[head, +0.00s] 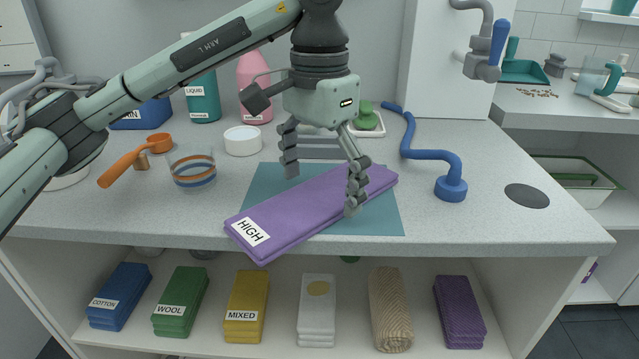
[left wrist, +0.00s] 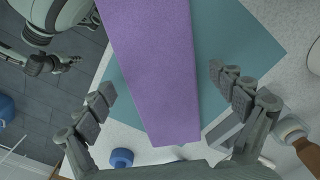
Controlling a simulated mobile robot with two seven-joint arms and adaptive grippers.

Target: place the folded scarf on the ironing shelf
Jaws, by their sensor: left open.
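The folded scarf (head: 310,208) is purple with a white HIGH tag. It lies slantwise across a teal mat (head: 385,218) on the counter, its tagged end reaching over the front edge. It also fills the middle of the left wrist view (left wrist: 155,65). My left gripper (head: 322,188) is open above the scarf, fingers spread to either side of it in the left wrist view (left wrist: 162,88), holding nothing. The shelf (head: 222,325) under the counter carries several folded cloths. My right gripper (left wrist: 45,64) shows small at upper left in the left wrist view; its opening is unclear.
Blue COTTON (head: 118,290), green WOOL (head: 180,295) and yellow MIXED (head: 246,300) stacks stand left on the shelf. White (head: 317,320), tan (head: 388,310) and dark purple (head: 458,310) cloths stand right.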

